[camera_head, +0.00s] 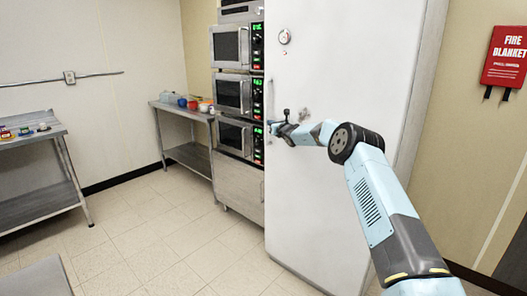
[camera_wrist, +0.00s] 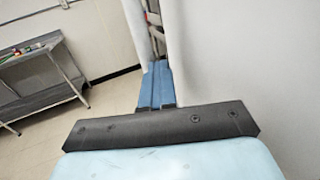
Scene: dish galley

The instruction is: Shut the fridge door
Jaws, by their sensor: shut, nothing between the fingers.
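The fridge door (camera_head: 345,65) is a tall, plain white panel in the head view, with a round dial near its top left. A thin upright handle (camera_head: 269,100) runs along its left edge. In the wrist view the door (camera_wrist: 240,65) fills the right side. My gripper (camera_head: 276,128) is in front of the door's left edge, close to the handle. Its blue fingers are together and empty in the wrist view (camera_wrist: 156,80). I cannot tell whether they touch the door or handle, or how far the door stands from its frame.
A stack of ovens with green displays (camera_head: 232,95) stands just left of the fridge. A steel side table (camera_head: 185,107) with coloured bowls is further left, and another steel table (camera_head: 35,137) stands at the far left. A red fire blanket (camera_head: 505,57) hangs at right. The tiled floor (camera_head: 150,225) at left is clear.

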